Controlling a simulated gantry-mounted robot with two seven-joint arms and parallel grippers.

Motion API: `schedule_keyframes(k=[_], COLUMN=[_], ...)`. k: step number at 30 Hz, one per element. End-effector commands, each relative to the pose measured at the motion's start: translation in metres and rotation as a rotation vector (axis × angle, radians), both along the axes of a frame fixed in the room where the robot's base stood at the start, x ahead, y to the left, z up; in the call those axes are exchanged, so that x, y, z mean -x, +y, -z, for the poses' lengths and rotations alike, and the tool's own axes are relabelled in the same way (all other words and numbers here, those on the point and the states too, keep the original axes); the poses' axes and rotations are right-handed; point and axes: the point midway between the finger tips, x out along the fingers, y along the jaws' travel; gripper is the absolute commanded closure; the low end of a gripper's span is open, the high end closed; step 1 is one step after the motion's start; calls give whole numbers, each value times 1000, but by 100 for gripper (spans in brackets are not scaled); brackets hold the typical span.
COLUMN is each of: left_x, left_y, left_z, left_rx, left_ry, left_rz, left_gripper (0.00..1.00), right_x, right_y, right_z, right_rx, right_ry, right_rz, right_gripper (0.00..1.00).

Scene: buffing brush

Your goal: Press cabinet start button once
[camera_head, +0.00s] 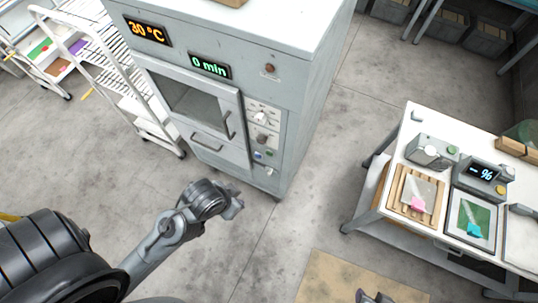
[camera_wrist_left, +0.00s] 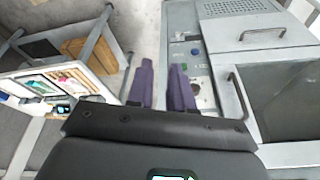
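The grey cabinet (camera_head: 285,100) stands at the upper middle, with lit displays reading 30 °C and 0 min. Its control panel (camera_head: 262,122) carries knobs, a green button (camera_head: 270,153) and a blue button (camera_head: 257,155) low down; labels are too small to read. The blue button also shows in the left wrist view (camera_wrist_left: 195,52). My left gripper (camera_head: 236,203) is in front of and below the panel, apart from it. Its two purple fingers (camera_wrist_left: 161,68) have a narrow empty gap between them. Dark tips at the bottom edge appear to be my right gripper (camera_head: 374,297), mostly cut off.
A white table (camera_head: 412,123) at right holds a scale, a control box and trays. A wheeled white rack (camera_head: 150,120) stands left of the cabinet. A tan mat (camera_head: 330,280) lies on the floor. Floor between cabinet and table is clear.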

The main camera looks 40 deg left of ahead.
Motion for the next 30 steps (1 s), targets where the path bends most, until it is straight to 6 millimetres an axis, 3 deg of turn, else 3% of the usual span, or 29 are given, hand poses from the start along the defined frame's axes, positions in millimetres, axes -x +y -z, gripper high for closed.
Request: schedule_keyframes(k=[1,4,30], left_x=[0,0,0], left_y=[0,0,0], left_z=[0,0,0], left_rx=[0,0,0], left_ry=[0,0,0], left_rz=[0,0,0], left_gripper=[88,100,100], right_x=[0,0,0], right_y=[0,0,2], right_z=[0,0,0], right_rx=[0,0,-10], right_ry=[0,0,1], right_rz=[0,0,6], right_gripper=[57,57,57])
